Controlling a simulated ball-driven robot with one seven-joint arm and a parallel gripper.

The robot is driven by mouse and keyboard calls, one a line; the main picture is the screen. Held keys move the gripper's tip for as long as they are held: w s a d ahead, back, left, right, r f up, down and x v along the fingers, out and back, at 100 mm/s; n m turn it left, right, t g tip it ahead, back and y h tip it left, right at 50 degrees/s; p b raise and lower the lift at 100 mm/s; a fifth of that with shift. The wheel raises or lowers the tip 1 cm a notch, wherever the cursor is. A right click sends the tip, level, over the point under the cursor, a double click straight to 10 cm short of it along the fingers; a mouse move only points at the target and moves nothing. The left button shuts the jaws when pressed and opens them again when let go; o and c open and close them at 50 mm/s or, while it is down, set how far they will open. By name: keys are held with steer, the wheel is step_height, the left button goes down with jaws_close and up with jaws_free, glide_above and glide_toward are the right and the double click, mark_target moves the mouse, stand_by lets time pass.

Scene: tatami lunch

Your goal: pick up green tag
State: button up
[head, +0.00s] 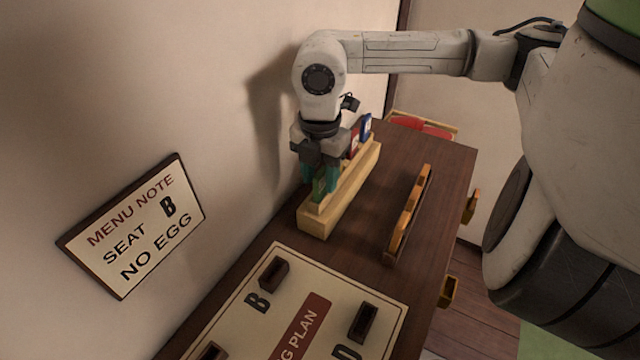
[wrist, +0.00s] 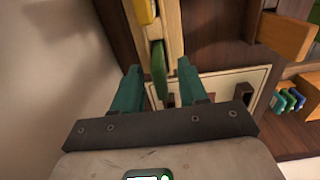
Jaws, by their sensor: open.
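The green tag (head: 318,188) stands at the near end of a light wooden rack (head: 318,224) on the dark table. In the wrist view the green tag (wrist: 158,68) lies between the two teal fingers of my gripper (wrist: 158,76), with gaps showing on both sides. In the head view my gripper (head: 320,180) points down over the rack's near end, open, its fingers partly hiding the tag.
A slim wooden stand (head: 408,218) is right. A plan board (head: 232,313) with dark holders lies nearer. The wall is close left, with a menu note (head: 135,225).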

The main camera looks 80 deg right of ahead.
steer(key=shift+c, duration=0.4)
jaws_close()
steer(key=shift+r, duration=0.1)
